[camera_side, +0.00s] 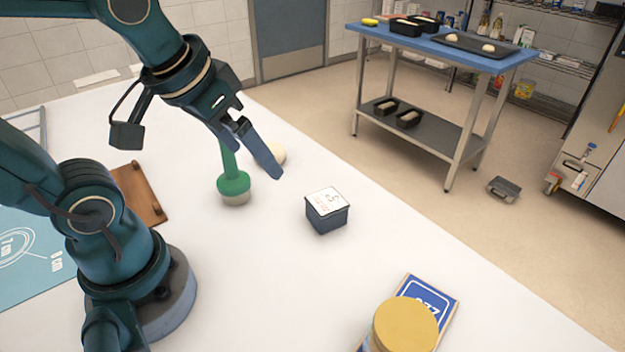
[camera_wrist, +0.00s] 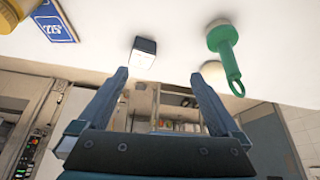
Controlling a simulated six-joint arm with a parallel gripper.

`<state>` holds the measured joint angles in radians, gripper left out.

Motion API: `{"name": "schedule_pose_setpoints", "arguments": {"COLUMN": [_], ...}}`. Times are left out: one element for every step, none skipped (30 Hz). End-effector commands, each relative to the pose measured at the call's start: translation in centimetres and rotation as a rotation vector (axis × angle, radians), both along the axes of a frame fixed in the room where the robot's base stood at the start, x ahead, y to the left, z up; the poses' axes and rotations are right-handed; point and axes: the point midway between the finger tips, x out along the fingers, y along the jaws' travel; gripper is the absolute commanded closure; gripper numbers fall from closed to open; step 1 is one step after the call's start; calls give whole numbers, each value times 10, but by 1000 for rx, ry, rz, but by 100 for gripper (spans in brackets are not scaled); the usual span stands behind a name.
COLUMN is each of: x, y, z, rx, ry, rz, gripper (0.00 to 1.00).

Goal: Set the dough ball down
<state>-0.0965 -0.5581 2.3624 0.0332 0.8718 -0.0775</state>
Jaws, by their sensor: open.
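The dough ball (camera_side: 279,153) is pale and round and rests on the white worktop in the side view, partly hidden behind my gripper's finger. I cannot tell whether a finger touches the ball.
The green-handled tool (camera_side: 233,183) stands upright beside the ball. A dark box with a white top (camera_side: 326,203) sits to the right. A yellow-lidded jar (camera_side: 405,325) and blue card (camera_side: 440,293) lie nearer. The worktop (camera_side: 270,270) is clear between them.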

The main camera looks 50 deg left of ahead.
Motion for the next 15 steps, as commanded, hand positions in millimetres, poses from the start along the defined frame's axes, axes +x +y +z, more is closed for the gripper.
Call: {"name": "schedule_pose_setpoints", "arguments": {"x": [-11,-16,-22,-25,-28,-31,-32,-33,-34,-34,-34,-34,-34,-34,-34], "y": [-9,-12,-16,-18,-20,-22,-23,-24,-24,-24,-24,-24,-24,-24,-24], "z": [-1,-3,-4,-5,-6,-7,-8,-8,-9,-9,-9,-9,-9,-9,-9], "rx": [2,2,3,4,3,3,4,4,4,4,4,5,5,4,4], "ry": [-13,-15,-18,-21,-22,-23,-25,-25,-25,-24,-24,-24,-24,-24,-24], "rz": [-51,-75,-101,-118,-131,-143,-151,-157,-161,-162,-163,-162,-162,-161,-161], "gripper": [0,0,0,0,0,0,0,0,0,0,0,0,0,0,0]}}
